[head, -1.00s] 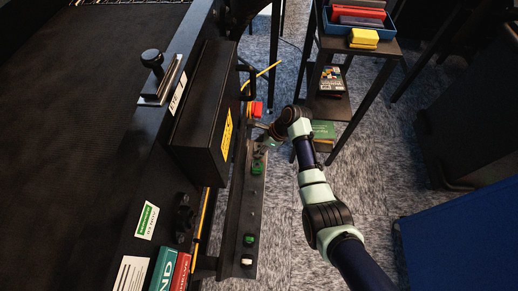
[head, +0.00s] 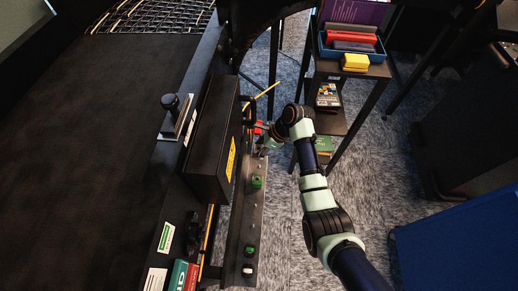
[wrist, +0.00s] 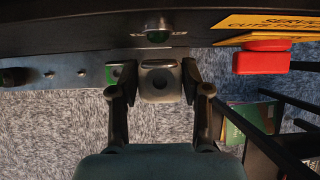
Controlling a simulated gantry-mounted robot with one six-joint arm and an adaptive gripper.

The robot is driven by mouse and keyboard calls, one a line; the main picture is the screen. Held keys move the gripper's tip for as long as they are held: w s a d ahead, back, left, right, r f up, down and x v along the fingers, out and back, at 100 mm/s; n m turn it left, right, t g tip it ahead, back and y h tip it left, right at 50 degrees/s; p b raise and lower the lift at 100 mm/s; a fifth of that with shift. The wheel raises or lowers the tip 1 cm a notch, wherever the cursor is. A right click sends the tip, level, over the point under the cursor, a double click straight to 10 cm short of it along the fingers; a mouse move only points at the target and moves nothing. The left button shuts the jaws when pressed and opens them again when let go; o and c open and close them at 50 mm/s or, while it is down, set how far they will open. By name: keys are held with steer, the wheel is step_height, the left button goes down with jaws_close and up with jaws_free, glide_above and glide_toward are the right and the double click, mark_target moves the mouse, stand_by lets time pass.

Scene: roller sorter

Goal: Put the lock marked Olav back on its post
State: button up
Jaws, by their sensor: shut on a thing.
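My gripper (wrist: 160,88) is shut on a small pale grey block (wrist: 159,70) with a dark round spot, seemingly a lock; no name on it is readable. In the head view my gripper (head: 264,146) is small and dark at the far part of the dark rail (head: 238,222), and what it holds is unclear there. A green lock-like piece (head: 257,182) sits on the rail nearer than my gripper. Another green piece (head: 249,250) and a white one (head: 248,270) are at the near end. Small studs (wrist: 48,75) line the rail at left in the wrist view.
A black box (head: 214,140) with a yellow label stands left of the rail. A red button-like block (wrist: 262,58) is right of my gripper. A shelf (head: 330,122) with a blue bin (head: 353,54) stands at right. Carpet is open below.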

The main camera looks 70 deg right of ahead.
steer(key=shift+r+p, duration=2.2)
steer(key=shift+p, duration=0.6)
steer(key=shift+f, duration=0.1)
